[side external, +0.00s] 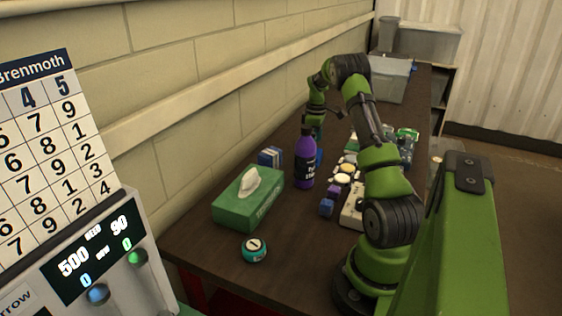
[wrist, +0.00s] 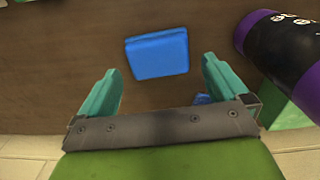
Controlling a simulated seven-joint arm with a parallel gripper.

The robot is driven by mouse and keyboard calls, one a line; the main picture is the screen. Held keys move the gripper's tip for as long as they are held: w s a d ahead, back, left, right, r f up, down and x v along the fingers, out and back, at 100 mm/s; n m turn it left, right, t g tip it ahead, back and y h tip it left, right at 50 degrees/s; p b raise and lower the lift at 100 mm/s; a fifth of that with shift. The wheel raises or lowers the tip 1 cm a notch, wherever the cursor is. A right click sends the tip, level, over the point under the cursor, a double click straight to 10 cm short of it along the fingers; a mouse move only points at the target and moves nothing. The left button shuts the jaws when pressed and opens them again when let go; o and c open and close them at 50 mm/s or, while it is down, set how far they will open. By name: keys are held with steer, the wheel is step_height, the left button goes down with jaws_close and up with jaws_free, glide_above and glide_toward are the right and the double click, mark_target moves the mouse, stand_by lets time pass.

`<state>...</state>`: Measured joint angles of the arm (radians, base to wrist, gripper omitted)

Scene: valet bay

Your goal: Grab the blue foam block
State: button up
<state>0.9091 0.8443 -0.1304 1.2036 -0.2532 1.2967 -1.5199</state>
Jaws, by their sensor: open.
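The blue foam block (wrist: 157,53) lies on the dark brown table, ahead of and roughly centred between my fingertips in the wrist view. In the side view a blue patch (side external: 319,158), likely this block, shows partly hidden behind the purple bottle. My gripper (wrist: 162,68) is open, with its two teal fingers apart and nothing between them. In the side view my gripper (side external: 314,128) hangs fingers down above the table, behind the bottle.
The purple bottle (side external: 305,172) stands close by; it also shows at the right in the wrist view (wrist: 285,45). A green tissue box (side external: 248,200) and a teal round item (side external: 254,250) are nearer the camera. Several small items crowd the table beside my arm.

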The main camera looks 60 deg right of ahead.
step_height(320, 180, down, 5)
steer(key=shift+w+d+f, duration=0.1)
steer(key=shift+c, duration=0.2)
steer(key=c, duration=0.7)
